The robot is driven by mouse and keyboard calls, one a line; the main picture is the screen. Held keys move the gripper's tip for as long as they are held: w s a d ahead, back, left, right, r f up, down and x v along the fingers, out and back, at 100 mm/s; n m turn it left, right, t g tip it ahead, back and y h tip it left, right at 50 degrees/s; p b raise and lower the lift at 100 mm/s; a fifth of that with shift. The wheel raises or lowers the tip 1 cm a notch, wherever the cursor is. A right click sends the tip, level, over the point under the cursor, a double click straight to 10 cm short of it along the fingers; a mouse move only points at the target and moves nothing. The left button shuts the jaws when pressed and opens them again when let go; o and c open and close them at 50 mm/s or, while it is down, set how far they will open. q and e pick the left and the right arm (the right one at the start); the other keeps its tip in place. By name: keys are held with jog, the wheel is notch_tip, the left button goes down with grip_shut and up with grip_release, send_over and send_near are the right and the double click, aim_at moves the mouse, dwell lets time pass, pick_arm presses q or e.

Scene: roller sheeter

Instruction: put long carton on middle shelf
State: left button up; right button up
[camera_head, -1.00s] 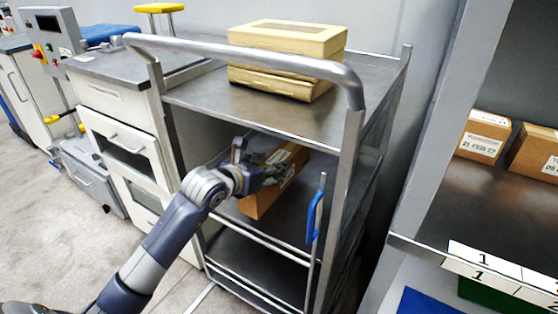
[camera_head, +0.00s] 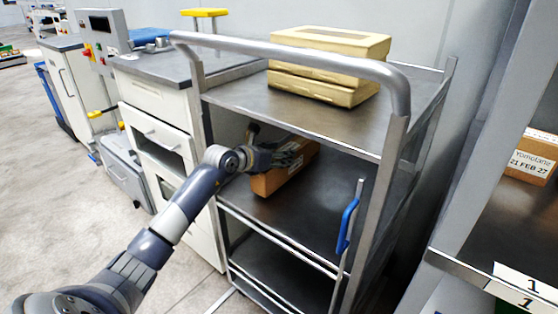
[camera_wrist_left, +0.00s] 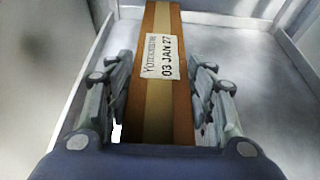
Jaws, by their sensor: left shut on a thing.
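The long brown carton (camera_head: 268,183) is at the middle shelf (camera_head: 325,205) of the metal trolley, at the shelf's left part. In the left wrist view the carton (camera_wrist_left: 163,100) runs lengthwise between the fingers and bears a white label reading "03 JAN 27". My left gripper (camera_head: 285,157) reaches in from the left and is shut on the carton. In the left wrist view the fingers lie along both sides of it. Whether the carton's underside touches the shelf is hard to tell. My right gripper is not in view.
Yellow-beige boxes (camera_head: 330,60) are stacked on the trolley's top shelf (camera_head: 290,112). A blue handle (camera_head: 347,225) stands at the trolley's front right. A white drawer cabinet (camera_head: 155,130) is close on the left. A rack with a labelled carton (camera_head: 533,158) is at right. The middle shelf's right part is clear.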

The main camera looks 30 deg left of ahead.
pick_arm(q)
jog(key=shift+f, duration=0.65)
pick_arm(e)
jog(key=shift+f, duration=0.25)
pick_arm(q)
jog(key=shift+f, duration=0.1)
jog(key=o, duration=1.4)
jog(key=shift+f, duration=0.1)
jog(key=shift+o, duration=0.2)
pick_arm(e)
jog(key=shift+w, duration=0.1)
